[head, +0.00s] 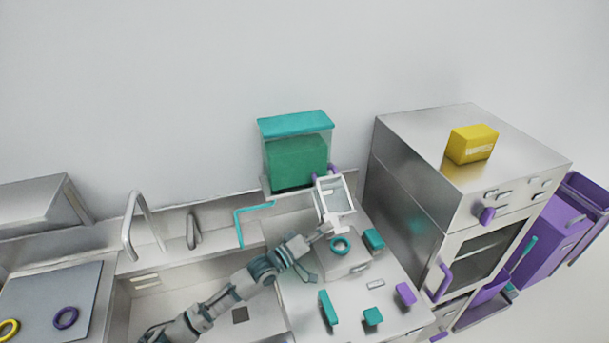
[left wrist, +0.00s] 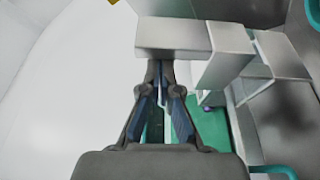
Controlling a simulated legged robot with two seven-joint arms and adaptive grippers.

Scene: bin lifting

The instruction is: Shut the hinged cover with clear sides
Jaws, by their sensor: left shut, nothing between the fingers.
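A white-framed cover with see-through panels (head: 348,185) stands tilted up over the counter, beside a purple part that looks like its hinge. In the left wrist view its pale bars (left wrist: 180,36) cross just beyond my fingertips, with a clear panel to the right. My left gripper (head: 328,228) is at the cover's lower edge in the head view. In the left wrist view the gripper (left wrist: 158,68) is shut and empty, its tips very close to the nearest bar. I cannot tell whether they touch. My right gripper is not in view.
A teal-lidded bin (head: 297,123) stands behind the cover. A steel oven (head: 400,175) with a yellow box (head: 472,144) on top stands right. A teal ring (head: 340,246) and several teal and purple blocks lie around the front counter. A teal bent rod (head: 240,225) is left.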

